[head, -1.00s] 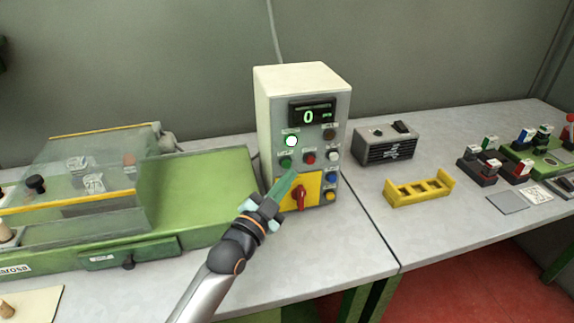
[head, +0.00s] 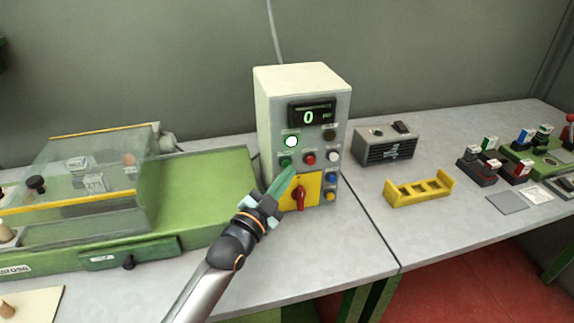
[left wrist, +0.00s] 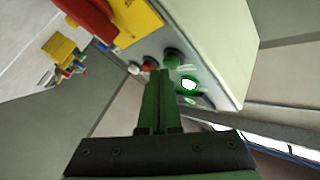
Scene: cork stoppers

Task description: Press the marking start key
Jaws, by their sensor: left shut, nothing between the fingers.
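The pale control box (head: 270,120) stands on the bench with a display reading 0. On its front are a lit white-green lamp (head: 291,141), a green key (head: 285,162), a red key (head: 309,158) and a white key (head: 334,155). Their labels are too small to read. My left gripper (head: 291,174) is shut and empty, its fingertips in front of the panel just below the green and red keys. In the left wrist view the fingertips (left wrist: 160,74) appear close to the green key (left wrist: 172,57) and red key (left wrist: 149,66); contact cannot be told.
A red rotary switch (head: 300,196) on a yellow plate is close beside the fingers. Blue (head: 331,179) and yellow (head: 330,196) buttons are to its right. A green machine (head: 195,190) with a clear cover stands left; a yellow rack (head: 420,190) lies right.

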